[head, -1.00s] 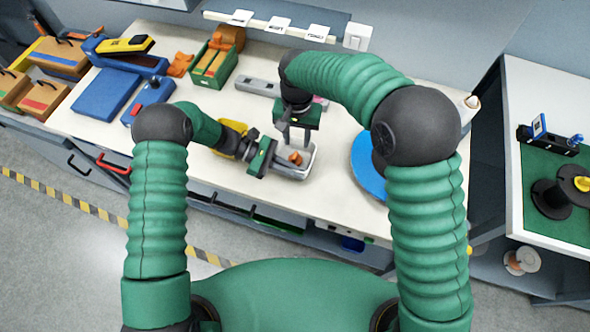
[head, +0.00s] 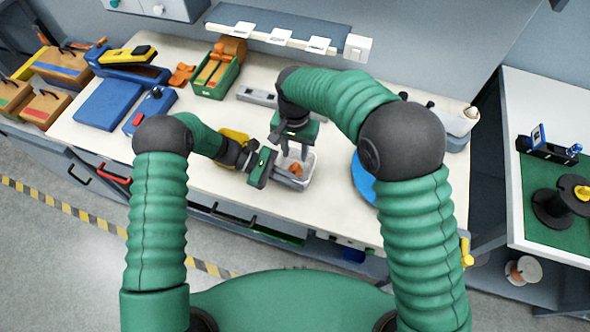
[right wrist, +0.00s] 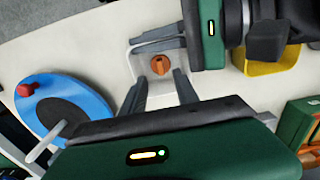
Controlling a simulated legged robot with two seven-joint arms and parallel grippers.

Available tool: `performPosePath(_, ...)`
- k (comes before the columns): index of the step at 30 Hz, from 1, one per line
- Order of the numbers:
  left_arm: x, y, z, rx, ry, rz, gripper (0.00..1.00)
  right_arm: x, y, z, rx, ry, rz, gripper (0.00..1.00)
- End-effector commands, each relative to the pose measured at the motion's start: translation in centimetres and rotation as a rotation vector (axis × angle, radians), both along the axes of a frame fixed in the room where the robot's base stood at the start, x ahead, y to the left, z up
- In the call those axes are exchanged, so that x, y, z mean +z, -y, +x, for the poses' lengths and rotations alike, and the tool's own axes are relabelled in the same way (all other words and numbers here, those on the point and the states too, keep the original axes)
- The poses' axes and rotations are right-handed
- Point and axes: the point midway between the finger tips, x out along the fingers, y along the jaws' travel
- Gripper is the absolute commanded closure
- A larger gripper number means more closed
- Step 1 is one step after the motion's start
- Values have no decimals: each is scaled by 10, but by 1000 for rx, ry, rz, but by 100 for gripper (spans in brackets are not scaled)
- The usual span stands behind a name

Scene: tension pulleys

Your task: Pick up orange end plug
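The orange end plug (head: 295,169) lies in a small pale tray (head: 311,165) on the bench. It also shows in the right wrist view (right wrist: 160,66). My right gripper (head: 295,150) is above the tray, pointing down, with its fingers apart and empty. In the right wrist view its fingertips (right wrist: 160,84) are spread, with the plug beyond the gap between them. My left gripper (head: 289,180) lies low at the tray's near side, its fingers along the tray's wall. It is unclear whether they clamp that wall.
A blue disc (head: 364,180) lies right of the tray. A green bin (head: 216,78) with orange parts and a grey block (head: 256,96) stand behind. A yellow part (head: 232,135) sits close behind my left wrist. The bench's front edge is close.

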Motion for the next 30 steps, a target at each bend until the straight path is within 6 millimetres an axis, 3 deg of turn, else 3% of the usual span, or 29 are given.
performPosePath(13, 0, 0, 0, 0, 1, 0, 100, -69, 1, 4, 0, -1, -1, 64)
performPosePath(21, 0, 0, 0, 0, 1, 0, 100, -76, 0, 4, 1, 2, 0, 64)
performPosePath(30, 0, 0, 0, 0, 1, 0, 100, -76, 0, 4, 1, 1, 0, 100)
